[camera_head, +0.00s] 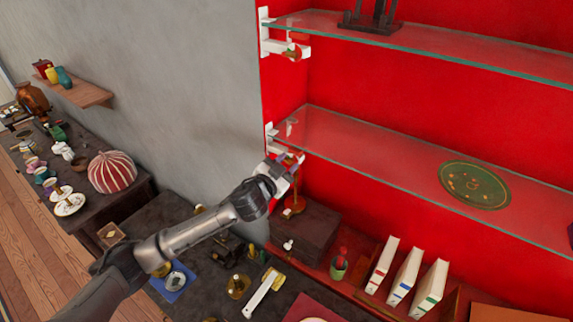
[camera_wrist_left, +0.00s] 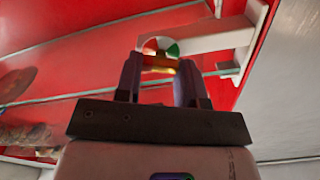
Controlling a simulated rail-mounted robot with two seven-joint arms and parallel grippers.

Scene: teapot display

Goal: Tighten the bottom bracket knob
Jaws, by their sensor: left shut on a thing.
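The bottom bracket (camera_wrist_left: 220,40) is a white arm under the lower glass shelf (camera_head: 350,150), at its left end by the red wall. Its knob (camera_wrist_left: 160,66) shows brass in the left wrist view, below a round red, white and green dial (camera_wrist_left: 160,45). My left gripper (camera_head: 284,170) reaches up to this bracket from below. In the left wrist view, its two fingers (camera_wrist_left: 159,72) stand on either side of the knob and are shut on it. In the head view the gripper hides most of the knob. My right gripper is not in view.
An upper bracket (camera_head: 283,46) with its own knob holds the upper glass shelf (camera_head: 450,50). A green round mat (camera_head: 474,185) lies on the lower shelf. Below stand a dark box (camera_head: 305,228) and white books (camera_head: 405,275). A grey wall is close on the left.

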